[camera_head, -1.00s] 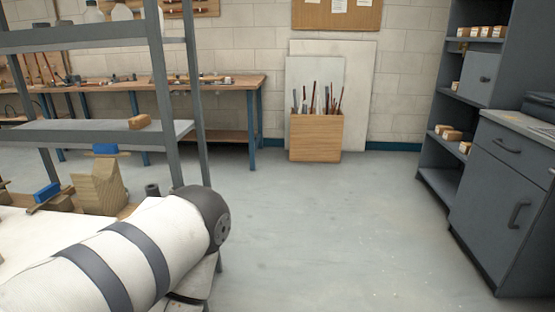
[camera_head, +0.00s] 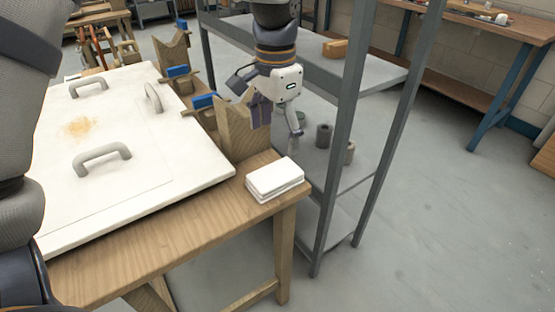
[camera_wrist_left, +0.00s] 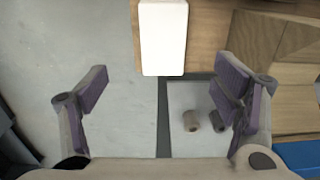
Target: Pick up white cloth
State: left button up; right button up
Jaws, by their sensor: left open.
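The white cloth (camera_head: 275,181) is a folded, flat stack lying on the near right corner of the wooden table (camera_head: 150,247) in the head view. It also shows at the top centre of the left wrist view (camera_wrist_left: 163,38). My left gripper (camera_head: 278,125) points down, behind and above the cloth, near the wooden blocks and the shelf. In the left wrist view its two purple-grey fingers (camera_wrist_left: 163,108) are spread wide with nothing between them. The cloth lies ahead of the fingertips, apart from them. My right gripper is not in view.
A large white board with grey handles (camera_head: 130,145) covers much of the table. A wooden V-block (camera_head: 240,128) and blue-topped clamps (camera_head: 205,101) stand along its edge. A grey metal shelf (camera_head: 345,135) with small cylinders is close by the cloth. Open floor lies at right.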

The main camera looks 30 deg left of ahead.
pick_arm(q)
send_over(275, 174)
jog(key=f, duration=0.4)
jog(key=s+f, duration=0.1)
jog(key=f, duration=0.1)
jog(key=shift+d+f+b, duration=0.15)
jog(key=shift+b, duration=0.15)
jog(key=f, duration=0.4)
jog(key=w+f, duration=0.1)
jog(key=shift+a+f, duration=0.2)
jog(key=shift+f, duration=0.2)
jog(key=shift+r, duration=0.1)
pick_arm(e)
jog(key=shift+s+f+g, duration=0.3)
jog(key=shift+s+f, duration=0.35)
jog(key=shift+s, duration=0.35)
pick_arm(q)
jog(key=c, duration=1.2)
